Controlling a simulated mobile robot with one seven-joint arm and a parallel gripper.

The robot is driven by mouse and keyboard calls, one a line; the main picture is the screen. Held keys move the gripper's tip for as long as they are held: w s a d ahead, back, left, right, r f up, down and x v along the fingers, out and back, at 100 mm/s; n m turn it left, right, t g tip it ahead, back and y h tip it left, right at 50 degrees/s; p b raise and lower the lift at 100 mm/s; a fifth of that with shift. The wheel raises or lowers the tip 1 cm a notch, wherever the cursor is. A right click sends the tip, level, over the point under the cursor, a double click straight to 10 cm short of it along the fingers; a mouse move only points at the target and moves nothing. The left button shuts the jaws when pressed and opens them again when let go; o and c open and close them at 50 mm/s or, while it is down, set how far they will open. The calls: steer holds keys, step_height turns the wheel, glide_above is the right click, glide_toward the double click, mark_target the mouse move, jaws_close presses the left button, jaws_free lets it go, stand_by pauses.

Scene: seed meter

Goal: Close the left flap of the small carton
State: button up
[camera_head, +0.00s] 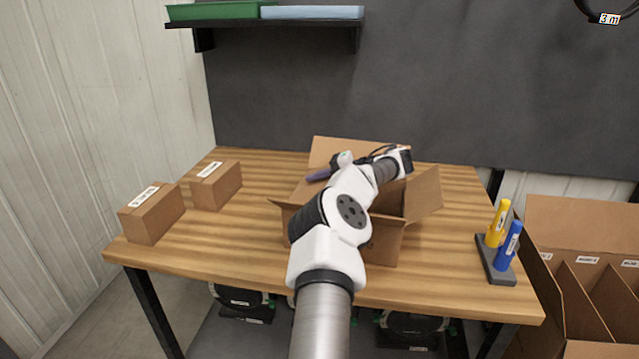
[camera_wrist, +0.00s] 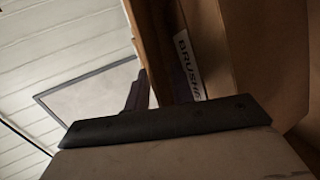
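The small carton (camera_head: 385,240) stands open in the middle of the wooden table in the head view. Its back flap (camera_head: 335,148) stands up and its right flap (camera_head: 425,192) leans outward. Its left flap (camera_head: 279,201) juts out to the left, largely hidden by my arm. My gripper (camera_head: 318,174) reaches left over the carton's left rear side. In the wrist view its two dark fingers (camera_wrist: 160,92) are apart, with a brown cardboard strip (camera_wrist: 152,45) showing between them. I cannot tell whether they touch it. Cardboard with a white label reading "BRUSHE" (camera_wrist: 188,62) is beside the right finger.
Two closed brown boxes (camera_head: 152,213) (camera_head: 216,186) sit on the table's left. A holder (camera_head: 495,262) with a yellow and a blue marker stands at the right edge. A larger divided carton (camera_head: 580,225) is right of the table. A shelf with trays (camera_head: 215,11) hangs behind.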

steer(key=shift+s+d+r, duration=0.15)
steer(key=shift+d, duration=0.4)
steer(key=b+v, duration=0.3)
steer(key=v, duration=0.9)
steer(key=shift+d+r, duration=0.2)
steer(key=shift+d, duration=0.05)
steer(key=shift+s, duration=0.15)
